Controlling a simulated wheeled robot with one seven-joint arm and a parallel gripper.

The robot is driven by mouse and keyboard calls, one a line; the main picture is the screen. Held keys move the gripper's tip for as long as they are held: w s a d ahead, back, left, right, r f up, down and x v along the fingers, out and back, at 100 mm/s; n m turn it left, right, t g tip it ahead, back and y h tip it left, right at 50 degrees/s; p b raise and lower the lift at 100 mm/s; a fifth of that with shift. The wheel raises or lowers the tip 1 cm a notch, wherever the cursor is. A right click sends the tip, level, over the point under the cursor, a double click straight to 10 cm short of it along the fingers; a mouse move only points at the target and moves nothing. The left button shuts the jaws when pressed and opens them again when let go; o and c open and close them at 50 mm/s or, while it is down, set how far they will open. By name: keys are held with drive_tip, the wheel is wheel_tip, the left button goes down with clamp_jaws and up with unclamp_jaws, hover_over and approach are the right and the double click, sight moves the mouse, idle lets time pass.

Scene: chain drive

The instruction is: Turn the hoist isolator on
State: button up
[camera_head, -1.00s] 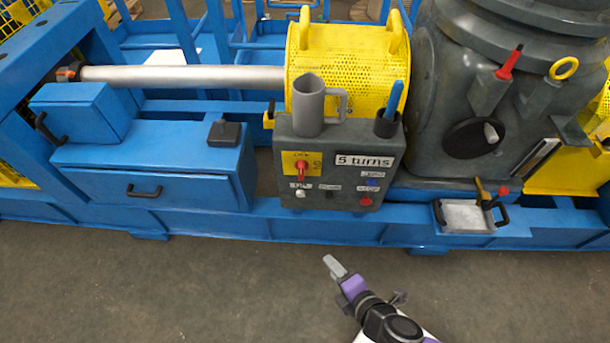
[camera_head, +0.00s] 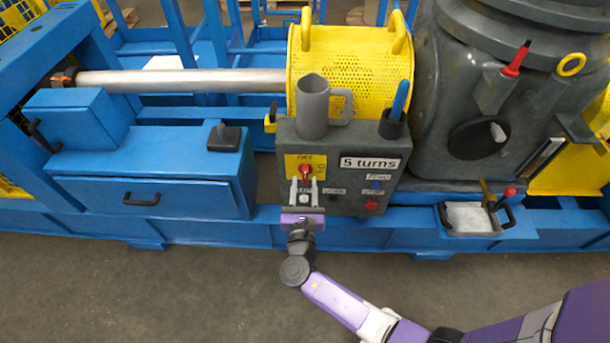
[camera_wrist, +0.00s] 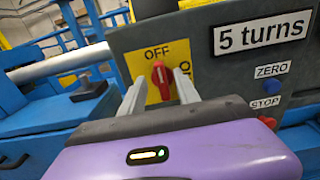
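The hoist isolator is a red rotary switch (camera_wrist: 161,76) on a yellow plate (camera_wrist: 141,62) marked OFF at the top, with a partly hidden label at its right. The red handle points about upright, toward OFF. It sits on the left of the grey control box (camera_head: 352,200). My gripper (camera_head: 304,180) is in front of the box, with its fingers pointing at the switch. In the wrist view the two grey fingers (camera_wrist: 158,92) are apart, one on each side of the red handle. I cannot tell whether they touch it.
The box also has a "5 turns" label (camera_wrist: 262,33), a blue ZERO button (camera_wrist: 270,85) and a STOP button (camera_wrist: 268,121). A grey jug (camera_head: 312,106) and a dark cup with a blue-handled item (camera_head: 393,122) stand on top. A blue drawer (camera_head: 150,205) is at the left.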

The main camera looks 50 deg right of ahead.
sight(305, 175)
drive_tip(key=shift+x, duration=1.8)
clamp_jaws()
